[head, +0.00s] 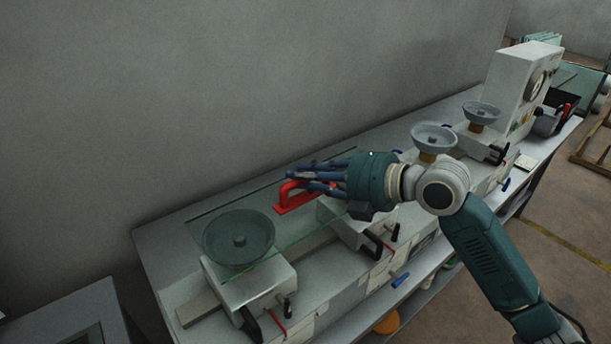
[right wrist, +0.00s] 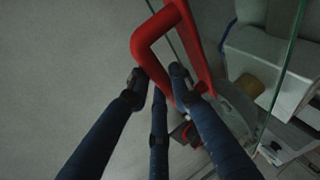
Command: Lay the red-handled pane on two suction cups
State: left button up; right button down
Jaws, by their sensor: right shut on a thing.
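The clear glass pane (head: 288,226) has a red handle (head: 296,199). My right gripper (head: 306,178) is shut on this handle, its blue fingers around the bar. The right wrist view also shows the red handle (right wrist: 150,45) between the fingers (right wrist: 158,88). The pane's left part is over the left grey suction cup (head: 238,232), which shows through the glass. I cannot tell whether they touch. A white block (head: 350,228) is under the pane's right part; any cup there is hidden. Two more cups (head: 433,136) (head: 481,112) stand farther right. My left gripper is out of view.
The cups' white blocks stand along a long grey bench (head: 165,250) against a grey wall. A white box with a dial (head: 522,85) stands at the far end. Black and red levers and blue handles (head: 399,280) stick out along the front side.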

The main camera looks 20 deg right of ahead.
pick_arm(q)
jog(key=shift+w+a, duration=0.1)
jog(key=shift+a, duration=0.05)
pick_arm(e)
jog(key=shift+r, duration=0.15)
jog(key=c, duration=1.5)
grip_release()
jog(key=shift+o, duration=0.2)
jog(key=shift+s+f, duration=0.1)
jog(key=shift+f, duration=0.25)
jog(key=shift+s+d+r, duration=0.2)
jog(key=shift+s+d, duration=0.15)
jog(key=shift+d, duration=0.05)
jog(key=v, duration=1.1)
jog(key=shift+r, duration=0.3)
jog(key=shift+a, duration=0.1)
